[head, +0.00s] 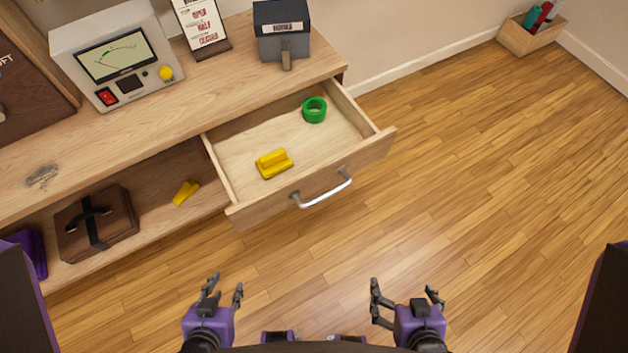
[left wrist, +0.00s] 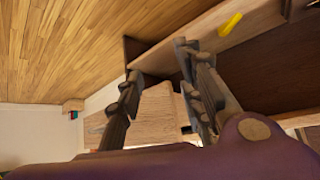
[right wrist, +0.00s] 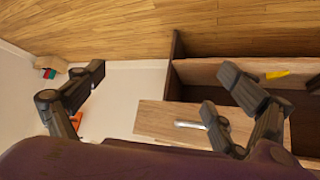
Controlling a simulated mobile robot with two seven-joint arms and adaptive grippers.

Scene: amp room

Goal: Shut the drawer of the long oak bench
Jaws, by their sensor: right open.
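The drawer (head: 290,186) of the long oak bench (head: 120,120) stands pulled out in the head view. A curved metal handle (head: 322,190) is on its front. A yellow block (head: 273,163) and a green ring (head: 314,109) lie inside the drawer. My left gripper (head: 225,288) is open and empty, short of the drawer front and to its left. My right gripper (head: 406,292) is open and empty, short of the drawer front and to its right. Neither touches the drawer. The handle also shows in the right wrist view (right wrist: 190,125).
On the bench top stand a meter box (head: 118,62), a grey box (head: 282,30) and a sign (head: 201,25). A brown case (head: 95,222) and a yellow piece (head: 186,192) lie on the lower shelf. A wooden bin (head: 529,34) stands far right. The floor right of the drawer is clear.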

